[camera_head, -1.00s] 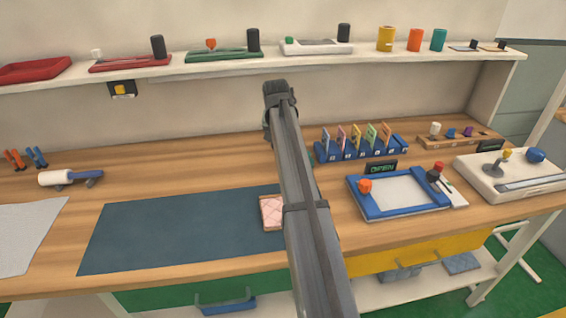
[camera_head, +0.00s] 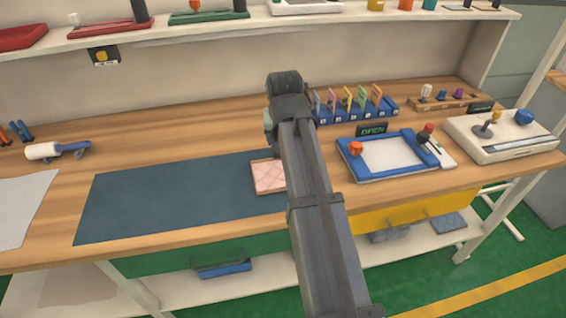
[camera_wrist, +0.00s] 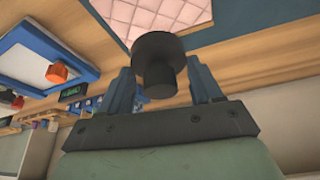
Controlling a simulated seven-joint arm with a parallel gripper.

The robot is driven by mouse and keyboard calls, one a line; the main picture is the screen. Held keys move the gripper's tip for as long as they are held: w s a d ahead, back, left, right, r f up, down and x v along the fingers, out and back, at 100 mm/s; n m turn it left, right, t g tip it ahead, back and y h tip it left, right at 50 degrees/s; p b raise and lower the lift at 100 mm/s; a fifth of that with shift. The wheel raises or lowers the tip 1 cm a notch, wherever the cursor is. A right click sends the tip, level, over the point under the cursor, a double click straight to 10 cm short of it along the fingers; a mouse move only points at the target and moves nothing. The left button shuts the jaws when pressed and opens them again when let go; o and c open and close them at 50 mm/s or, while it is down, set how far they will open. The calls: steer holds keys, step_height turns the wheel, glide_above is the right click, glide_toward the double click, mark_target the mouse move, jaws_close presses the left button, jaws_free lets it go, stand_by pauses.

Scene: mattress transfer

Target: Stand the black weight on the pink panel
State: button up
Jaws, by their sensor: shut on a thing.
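The black weight (camera_wrist: 157,58) is between my gripper's fingers in the wrist view, a wide round disc with a narrower round stem. My gripper (camera_wrist: 163,84) is shut on it. The pink panel (camera_wrist: 158,16), a quilted pad with a wooden edge, lies beyond the weight at the top of the wrist view. In the head view the pink panel (camera_head: 268,177) lies on the dark blue mat (camera_head: 170,200), partly hidden by my arm. The weight and fingertips are hidden behind my arm there. The wrist view does not make clear how high the weight is above the panel.
Right of my arm are a blue-framed tray (camera_head: 350,165) with an orange knob, a rack of coloured cards (camera_head: 355,108) and a white control box (camera_head: 500,140). A white roller (camera_head: 45,151) lies at the left. A shelf (camera_head: 220,30) runs along the back. The mat's left part is bare.

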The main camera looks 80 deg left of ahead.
steer(key=shift+f, duration=4.9)
steer(key=shift+f, duration=0.1)
steer(key=o, duration=1.4)
steer(key=shift+o, duration=0.2)
steer(key=w+v, duration=0.1)
steer(key=v, duration=1.1)
steer(key=shift+s, duration=0.45)
